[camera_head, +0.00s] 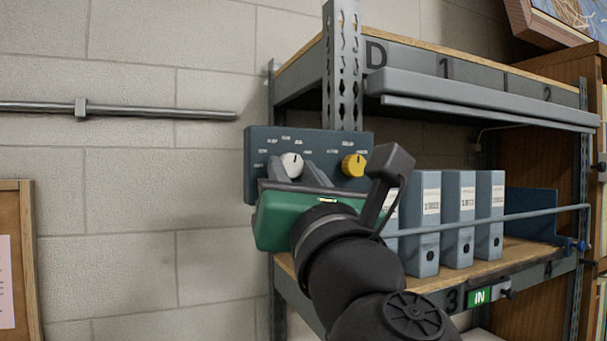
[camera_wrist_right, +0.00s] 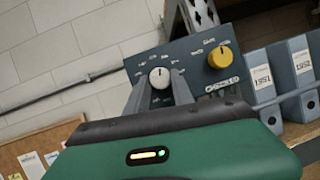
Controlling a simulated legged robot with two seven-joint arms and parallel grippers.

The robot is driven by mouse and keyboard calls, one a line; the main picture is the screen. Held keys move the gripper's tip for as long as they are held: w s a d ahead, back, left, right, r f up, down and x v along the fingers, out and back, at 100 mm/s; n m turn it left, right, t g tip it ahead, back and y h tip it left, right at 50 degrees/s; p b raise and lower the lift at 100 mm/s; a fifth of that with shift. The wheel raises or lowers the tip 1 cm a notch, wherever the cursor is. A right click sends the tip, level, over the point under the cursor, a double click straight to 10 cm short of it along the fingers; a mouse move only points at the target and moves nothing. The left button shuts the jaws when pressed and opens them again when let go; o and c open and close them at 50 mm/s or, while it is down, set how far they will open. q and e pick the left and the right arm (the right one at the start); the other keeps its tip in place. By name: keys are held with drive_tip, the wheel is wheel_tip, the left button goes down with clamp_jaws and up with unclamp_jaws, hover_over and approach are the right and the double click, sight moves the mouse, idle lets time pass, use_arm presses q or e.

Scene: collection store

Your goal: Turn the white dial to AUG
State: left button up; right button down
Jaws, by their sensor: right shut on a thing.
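The white dial (camera_head: 291,163) is on the left of a dark blue-grey panel (camera_head: 322,150) fixed to the shelf's upright. It also shows in the right wrist view (camera_wrist_right: 160,77). Its dark pointer mark points roughly upward. Small white labels ring the dial, too small to read surely, so I cannot tell which one it points at. My right gripper (camera_head: 293,174), with its green body, is shut on the white dial, one finger on each side. The fingers hide part of the dial's lower edge. My left gripper is not in view.
A yellow dial (camera_head: 353,165) sits on the same panel, right of the white one. Several grey binders (camera_head: 459,220) stand on the shelf to the right, behind a pale blue rail. A metal rod (camera_head: 150,112) runs along the wall at left.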

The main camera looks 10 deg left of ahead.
drive_tip(key=shift+f, duration=0.1)
idle(0.8)
drive_tip(key=c, duration=1.5)
unclamp_jaws()
drive_tip(key=o, duration=0.4)
drive_tip(key=shift+s+d, duration=0.1)
